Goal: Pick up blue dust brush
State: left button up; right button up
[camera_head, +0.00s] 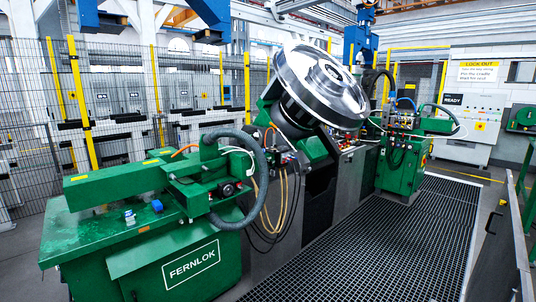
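A small blue object (157,206), which looks like the blue dust brush, lies on the flat top of the green machine (75,240) at the left front. It is too small here to make out bristles or a handle. A small grey-and-dark item (130,217) sits just left of it. Neither of my grippers shows in the head view, so their distance from the blue object cannot be seen.
A large shiny rail wheel (320,82) rests tilted on the machine in the middle. Hoses (262,165) hang to the right of the blue object. A green beam (125,185) lies behind it. Dark floor grating (375,245) is clear at the right front; mesh fencing stands behind.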

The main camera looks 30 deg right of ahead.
aim_at(156, 207)
jog(key=i+l+u, duration=0.2)
jog(key=i, duration=0.7)
jog(key=i+j, duration=0.05)
